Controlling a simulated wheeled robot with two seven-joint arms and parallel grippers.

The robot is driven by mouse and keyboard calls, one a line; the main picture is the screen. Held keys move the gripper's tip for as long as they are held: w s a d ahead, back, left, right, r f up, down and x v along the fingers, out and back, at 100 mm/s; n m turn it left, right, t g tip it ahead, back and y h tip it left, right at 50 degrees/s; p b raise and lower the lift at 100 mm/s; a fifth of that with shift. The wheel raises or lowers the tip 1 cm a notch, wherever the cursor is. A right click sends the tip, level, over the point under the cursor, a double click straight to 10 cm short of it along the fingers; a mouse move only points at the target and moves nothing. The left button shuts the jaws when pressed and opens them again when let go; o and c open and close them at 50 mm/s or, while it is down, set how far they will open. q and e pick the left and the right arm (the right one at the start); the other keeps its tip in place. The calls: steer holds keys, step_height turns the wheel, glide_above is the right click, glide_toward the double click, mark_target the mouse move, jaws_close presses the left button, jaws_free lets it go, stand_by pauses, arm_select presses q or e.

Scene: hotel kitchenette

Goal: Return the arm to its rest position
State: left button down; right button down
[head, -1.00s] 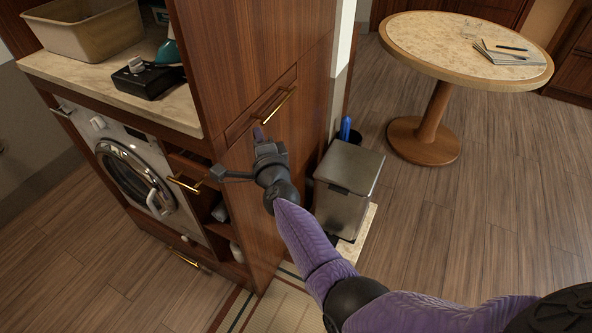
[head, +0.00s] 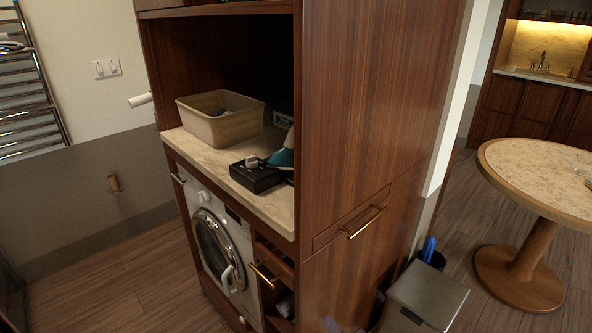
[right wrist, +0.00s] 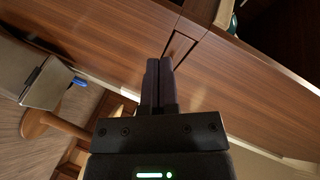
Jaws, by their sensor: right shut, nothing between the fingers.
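My right gripper (right wrist: 158,64) shows in the right wrist view with its two dark fingers together and nothing between them. Behind the fingers is the brown wood cabinet front (right wrist: 235,85); I cannot tell how far away it is. In the head view, only a small dark and purple bit shows at the bottom edge, in front of the tall wood cabinet (head: 375,110), and it appears to be part of my right arm. The rest of that arm is out of this view. My left gripper is not in view.
A drawer with a gold handle (head: 365,222) is in the cabinet. A metal bin (head: 428,295) stands beside it, near a round table (head: 510,160). At left are a washing machine (head: 215,250), a tan tub (head: 215,125) and a black box (head: 255,178) on the counter.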

steer(key=s+d+f+n+g+h, duration=0.1)
steer(key=s+d+n+g, duration=0.1)
steer(key=s+n+g, duration=0.35)
steer(key=s+d+f+n+g+h, duration=0.1)
steer(key=s+d+n+g+h, duration=0.1)
steer(key=s, duration=0.7)
steer(key=s+d+f+n+g+h, duration=0.1)
steer(key=s+d+n+g, duration=0.25)
steer(key=s, duration=0.35)
steer(key=s+f+g, duration=0.1)
steer(key=s+f, duration=0.1)
steer(key=f, duration=0.8)
steer(key=s+f+g, duration=0.1)
steer(key=s+f, duration=0.1)
steer(key=f, duration=0.7)
steer(key=s+d+f, duration=0.2)
steer(key=s+f, duration=0.7)
steer(key=s, duration=0.3)
steer(key=shift+d+n+g+h, duration=0.15)
steer(key=shift+n+g+h, duration=0.15)
steer(key=shift+g, duration=0.1)
